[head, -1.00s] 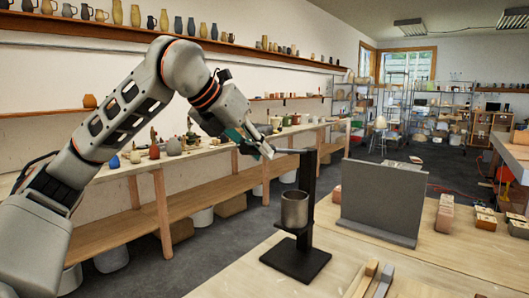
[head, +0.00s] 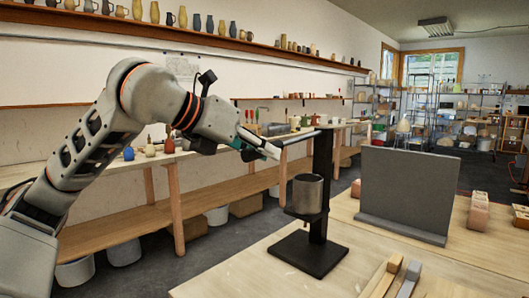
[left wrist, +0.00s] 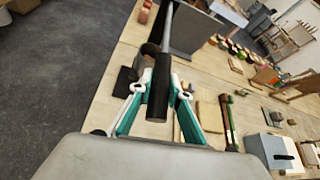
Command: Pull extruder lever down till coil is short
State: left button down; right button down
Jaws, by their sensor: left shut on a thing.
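The extruder stands on the table as a black post (head: 321,185) on a flat black base (head: 309,254), with a grey metal cylinder (head: 307,193) held at its side. Its lever (head: 299,137) runs from the post top toward my left gripper (head: 268,149), with the handle end a little lower than the post end. In the left wrist view, the lever's black grip (left wrist: 158,95) lies between the fingers of my left gripper (left wrist: 161,82), which is shut on it. No coil can be made out below the cylinder. My right gripper is not in view.
A grey upright panel (head: 405,190) stands on the table right of the extruder. Wooden and grey bars (head: 392,275) lie at the front. Brick-coloured blocks (head: 478,210) sit farther right. A long shelf bench (head: 215,205) with pots runs along the wall.

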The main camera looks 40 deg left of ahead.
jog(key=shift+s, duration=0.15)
pick_arm(q)
jog(key=c, duration=1.9)
grip_release()
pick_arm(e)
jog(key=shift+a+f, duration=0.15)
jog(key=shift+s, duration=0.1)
pick_arm(q)
jog(key=v, duration=1.2)
